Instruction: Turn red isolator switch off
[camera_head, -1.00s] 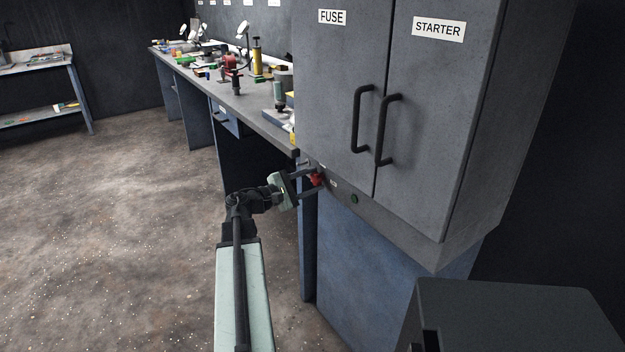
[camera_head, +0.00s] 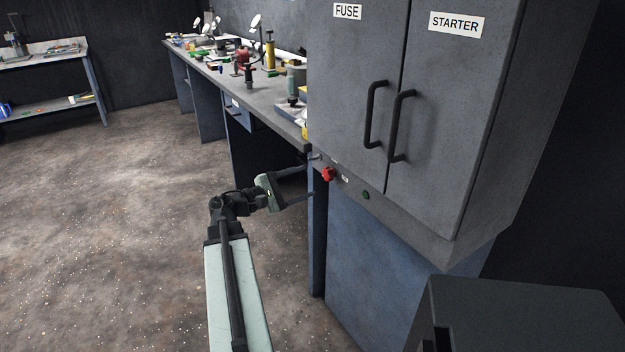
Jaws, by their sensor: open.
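The red isolator switch (camera_head: 328,174) sticks out from the grey strip below the cabinet doors, near its left end. Its exact turn position is too small to tell. My gripper (camera_head: 308,182) is open and empty, just left of the switch. Its two dark fingers point right toward the cabinet, one higher and one lower, and the switch stands clear of them.
A green button (camera_head: 365,195) sits to the right on the same strip. The grey cabinet (camera_head: 450,110) has FUSE and STARTER doors with black handles (camera_head: 375,115). A cluttered workbench (camera_head: 222,92) runs behind. The floor at left is clear.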

